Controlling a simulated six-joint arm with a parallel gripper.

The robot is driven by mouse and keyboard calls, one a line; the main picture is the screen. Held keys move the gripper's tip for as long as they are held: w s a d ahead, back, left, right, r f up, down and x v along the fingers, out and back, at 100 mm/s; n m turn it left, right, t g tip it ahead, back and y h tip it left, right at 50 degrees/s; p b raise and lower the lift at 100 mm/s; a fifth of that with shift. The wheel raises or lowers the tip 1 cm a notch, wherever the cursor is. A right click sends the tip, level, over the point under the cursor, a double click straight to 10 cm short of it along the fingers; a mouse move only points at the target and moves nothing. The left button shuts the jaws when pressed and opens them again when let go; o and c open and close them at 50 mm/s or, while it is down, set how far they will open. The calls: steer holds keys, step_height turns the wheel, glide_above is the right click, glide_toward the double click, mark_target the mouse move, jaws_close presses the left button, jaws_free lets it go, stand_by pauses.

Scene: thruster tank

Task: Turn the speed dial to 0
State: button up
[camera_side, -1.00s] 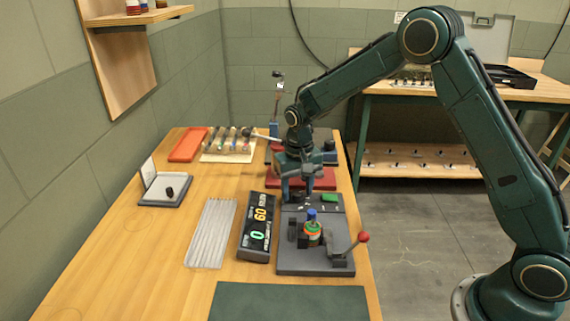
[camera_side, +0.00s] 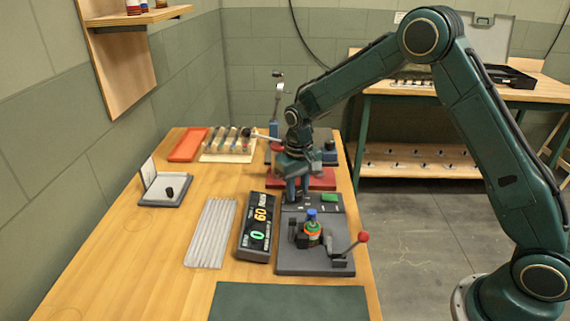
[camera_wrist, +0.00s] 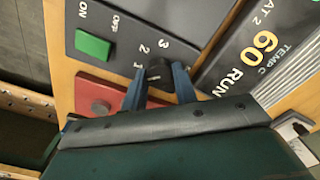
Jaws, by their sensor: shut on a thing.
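The speed dial is a black knob (camera_wrist: 158,72) on the grey control panel (camera_wrist: 190,15), with the printed marks 1, 2 and 3 beside it in the wrist view. My gripper (camera_wrist: 157,84) has one blue finger on each side of the knob and is shut on it. The 0 mark is not visible, and I cannot tell exactly where the knob points. In the side view my gripper (camera_side: 297,190) reaches down to the far left of the panel, and its fingers hide the knob.
A green button (camera_side: 329,198) sits right of the dial by the ON/OFF marks. The black display (camera_side: 257,226) shows 60 and a green 0. A red block (camera_side: 318,181) lies behind.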

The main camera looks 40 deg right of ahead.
mark_target(297, 192)
steer(key=n, duration=0.3)
steer(key=shift+n, duration=2.2)
steer(key=o, duration=1)
steer(key=shift+c, duration=0.2)
steer(key=shift+r, duration=0.15)
step_height(297, 192, up, 14)
steer(key=shift+f, duration=0.2)
